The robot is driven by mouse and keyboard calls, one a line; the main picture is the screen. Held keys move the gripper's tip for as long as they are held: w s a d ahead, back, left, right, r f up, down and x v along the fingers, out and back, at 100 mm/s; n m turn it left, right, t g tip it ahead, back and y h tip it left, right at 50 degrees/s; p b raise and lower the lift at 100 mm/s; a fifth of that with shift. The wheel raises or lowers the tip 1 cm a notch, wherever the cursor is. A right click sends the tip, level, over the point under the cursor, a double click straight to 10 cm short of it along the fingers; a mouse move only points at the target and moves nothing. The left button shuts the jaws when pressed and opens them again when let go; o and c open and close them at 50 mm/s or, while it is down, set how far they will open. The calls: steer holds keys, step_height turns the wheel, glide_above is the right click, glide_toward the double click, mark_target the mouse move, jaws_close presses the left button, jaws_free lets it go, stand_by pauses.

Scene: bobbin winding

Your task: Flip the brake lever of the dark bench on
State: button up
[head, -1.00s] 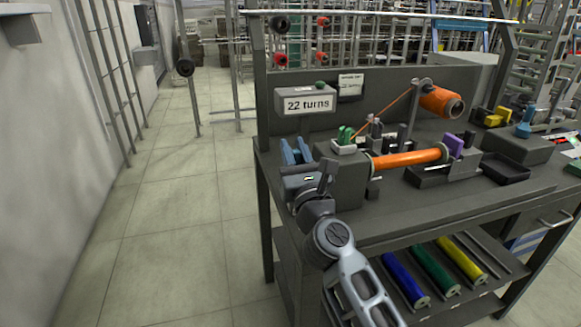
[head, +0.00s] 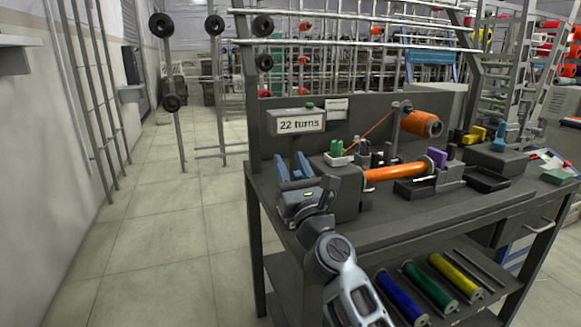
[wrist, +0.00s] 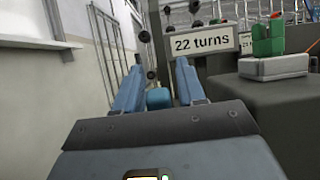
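The dark bench (head: 440,228) carries a winding machine with an orange bobbin (head: 395,172) across it. My gripper (head: 291,163) is at the left end of the machine's dark housing. In the wrist view its two blue fingers (wrist: 157,72) stand apart, pointing away. A small blue block (wrist: 158,98) shows between and beyond the fingers, with a clear gap on both sides. It may be the brake lever's grip, but I cannot tell for sure. Its stem and its on or off position are hidden behind my gripper.
A sign reading "22 turns" (head: 299,124) stands behind the housing. A white tray with a green piece (head: 337,149) sits on top of it. An orange spool (head: 421,123) is at the back. Coloured rolls (head: 431,286) lie on the lower shelf. Open floor lies left of the bench.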

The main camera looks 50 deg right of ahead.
steer(key=shift+o, duration=0.3)
steer(key=b+v, duration=0.3)
steer(key=v, duration=0.3)
steer(key=shift+s+a+f, duration=0.1)
steer(key=shift+f, duration=0.2)
steer(key=shift+s+a+f+b, duration=0.15)
steer(key=shift+s+a+b, duration=0.15)
steer(key=shift+s, duration=0.25)
steer(key=shift+a, duration=0.1)
